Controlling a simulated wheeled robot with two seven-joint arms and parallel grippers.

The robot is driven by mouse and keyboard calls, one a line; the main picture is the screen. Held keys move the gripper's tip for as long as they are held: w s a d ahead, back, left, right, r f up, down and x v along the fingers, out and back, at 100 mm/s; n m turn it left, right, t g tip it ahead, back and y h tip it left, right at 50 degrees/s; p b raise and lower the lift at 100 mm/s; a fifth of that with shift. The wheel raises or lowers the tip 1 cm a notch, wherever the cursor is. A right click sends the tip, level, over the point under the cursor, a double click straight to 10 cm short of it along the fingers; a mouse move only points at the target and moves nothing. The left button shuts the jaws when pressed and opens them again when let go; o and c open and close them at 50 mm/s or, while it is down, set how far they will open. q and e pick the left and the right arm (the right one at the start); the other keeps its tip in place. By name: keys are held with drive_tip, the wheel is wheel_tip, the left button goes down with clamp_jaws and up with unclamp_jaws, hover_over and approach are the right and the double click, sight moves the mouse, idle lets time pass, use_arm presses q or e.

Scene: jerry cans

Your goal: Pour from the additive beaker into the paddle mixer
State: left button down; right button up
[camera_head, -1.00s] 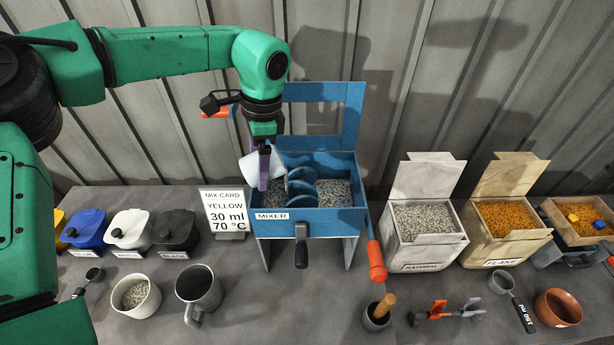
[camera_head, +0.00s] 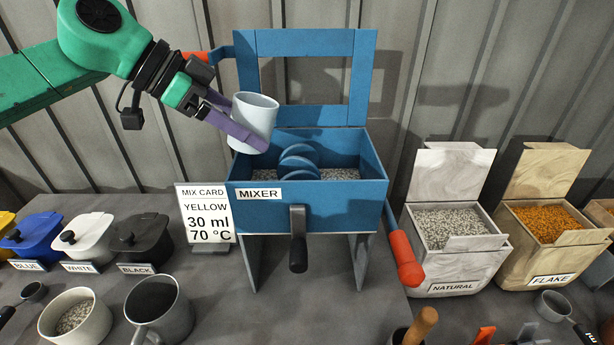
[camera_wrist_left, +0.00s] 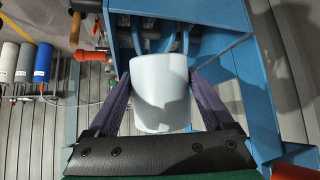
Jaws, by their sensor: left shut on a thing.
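The additive beaker (camera_head: 253,117) is a plain white cup. My left gripper (camera_head: 250,140) is shut on it, with a purple finger on each side, and holds it above the left end of the paddle mixer, nearly upright with a slight tilt. The paddle mixer (camera_head: 310,215) is a blue open box with blue paddles (camera_head: 298,162) and grey-white granules inside; its lid frame stands raised. In the left wrist view the beaker (camera_wrist_left: 160,92) sits between both fingers, with the mixer (camera_wrist_left: 215,60) behind it. The beaker's contents are hidden. My right gripper is not in view.
The mix card (camera_head: 208,215) stands left of the mixer. Blue, white and black lidded pots (camera_head: 140,240) stand farther left. A grey mug (camera_head: 160,310) and a cup of granules (camera_head: 75,318) are in front. The natural bin (camera_head: 455,270) and flake bin (camera_head: 540,270) stand right.

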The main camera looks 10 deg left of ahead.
sight(245, 106)
use_arm(q)
drive_tip(key=shift+f+t+h+b, duration=0.35)
drive_tip(key=shift+t+h+b, duration=0.05)
drive_tip(key=shift+h+b, duration=0.25)
drive_tip(key=shift+r+p, duration=0.6)
drive_tip(key=shift+p, duration=0.4)
drive_tip(key=shift+w+f, duration=0.1)
wheel_tip(245, 106, up, 3)
drive_tip(key=p, duration=0.3)
drive_tip(key=shift+r+p, duration=0.2)
drive_tip(key=shift+p, duration=0.15)
drive_tip(key=shift+d+f, duration=0.1)
drive_tip(key=shift+f, duration=0.1)
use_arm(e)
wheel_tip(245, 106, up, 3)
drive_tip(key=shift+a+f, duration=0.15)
